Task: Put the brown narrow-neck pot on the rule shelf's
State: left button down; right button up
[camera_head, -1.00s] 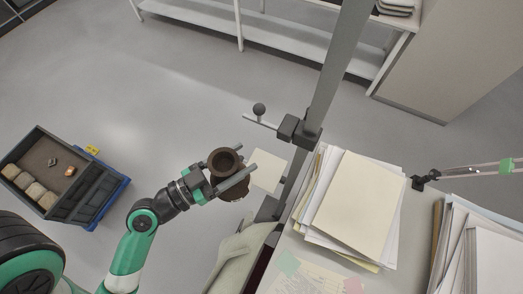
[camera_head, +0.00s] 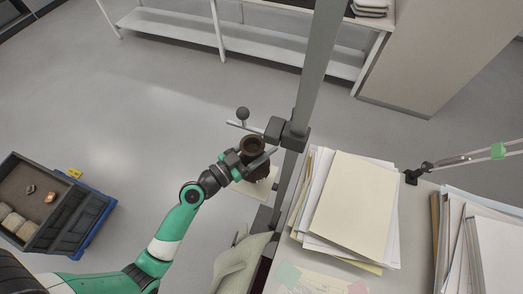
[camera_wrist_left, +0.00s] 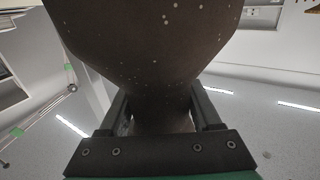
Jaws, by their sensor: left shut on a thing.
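The brown pot (camera_head: 251,144) is in my left gripper (camera_head: 258,160), beside the grey upright post (camera_head: 316,75) and partly in front of its knobbed side arm. The pot's dark round mouth faces the head camera. In the left wrist view the pot (camera_wrist_left: 150,40) fills the upper middle, dark brown with pale specks, and the fingers (camera_wrist_left: 160,115) close around its narrow part. A small pale square plate (camera_head: 262,188) shows just below the pot, near the post; it looks like the shelf, and the pot appears apart from it. My right gripper is not in view.
A clamp (camera_head: 285,132) and a dark round knob (camera_head: 242,113) sit on the post. A desk with paper stacks (camera_head: 352,210) lies right of it. A grey crate (camera_head: 50,205) holding sherds stands lower left. A chair (camera_head: 240,265) is below the post.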

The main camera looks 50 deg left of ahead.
pick_arm(q)
notch_tip(320, 180, down, 3)
jog(key=shift+r+b, duration=0.1)
jog(key=shift+b, duration=0.55)
jog(key=shift+c, duration=0.4)
grip_release()
jog(key=shift+f, duration=0.2)
